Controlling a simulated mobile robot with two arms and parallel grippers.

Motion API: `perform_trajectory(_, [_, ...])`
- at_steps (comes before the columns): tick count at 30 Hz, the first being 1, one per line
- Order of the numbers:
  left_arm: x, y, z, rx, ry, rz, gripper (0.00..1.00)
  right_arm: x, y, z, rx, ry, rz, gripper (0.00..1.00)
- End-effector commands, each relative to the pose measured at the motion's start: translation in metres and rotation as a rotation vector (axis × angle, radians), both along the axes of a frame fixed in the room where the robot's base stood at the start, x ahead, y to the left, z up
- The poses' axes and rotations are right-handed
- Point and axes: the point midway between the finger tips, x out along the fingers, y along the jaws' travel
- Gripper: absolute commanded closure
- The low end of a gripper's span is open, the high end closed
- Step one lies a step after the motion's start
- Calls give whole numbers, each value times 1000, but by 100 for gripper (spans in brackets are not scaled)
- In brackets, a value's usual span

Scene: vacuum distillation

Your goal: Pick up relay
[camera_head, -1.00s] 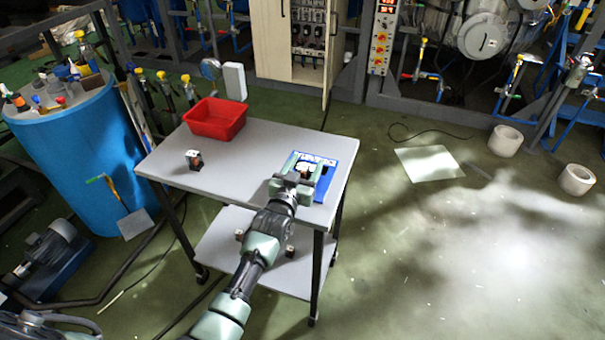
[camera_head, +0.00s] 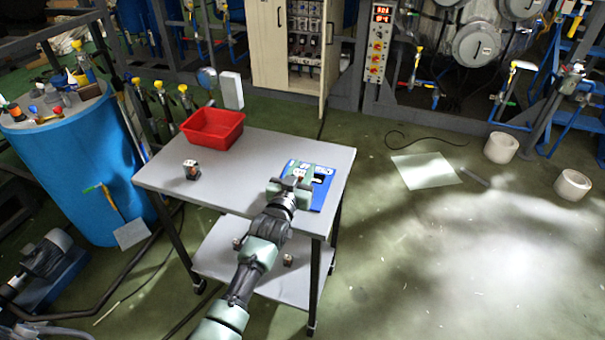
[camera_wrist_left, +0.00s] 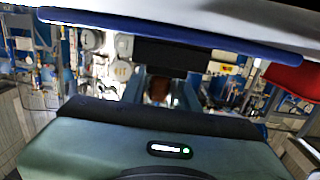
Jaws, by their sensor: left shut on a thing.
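My left gripper (camera_head: 293,184) is over the table's right side, in front of and over part of a blue plate (camera_head: 322,186) with a dark slot. It is shut on a small relay, mostly hidden by the fingers. In the left wrist view the relay shows as a dim brownish piece (camera_wrist_left: 158,88) between the fingers. Another small dark relay with a light top (camera_head: 191,169) stands on the table's left part. My right gripper is not in view.
A red bin (camera_head: 213,128) stands at the grey table's (camera_head: 240,174) back left. Small items, one of them here (camera_head: 288,260), sit on the lower shelf. A blue barrel (camera_head: 75,165) is at the left. The middle of the tabletop is clear.

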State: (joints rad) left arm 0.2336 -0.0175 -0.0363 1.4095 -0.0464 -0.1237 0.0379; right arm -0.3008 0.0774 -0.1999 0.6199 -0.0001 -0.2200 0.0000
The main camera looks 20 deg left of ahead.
Motion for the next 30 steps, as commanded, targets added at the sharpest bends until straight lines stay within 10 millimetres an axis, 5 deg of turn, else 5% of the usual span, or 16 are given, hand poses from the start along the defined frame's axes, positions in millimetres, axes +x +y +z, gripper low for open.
perform_trajectory(18, [0,0,151,1,-7,0,100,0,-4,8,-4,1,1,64])
perform_trajectory(30, [0,0,188,1,-2,0,100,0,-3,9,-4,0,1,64])
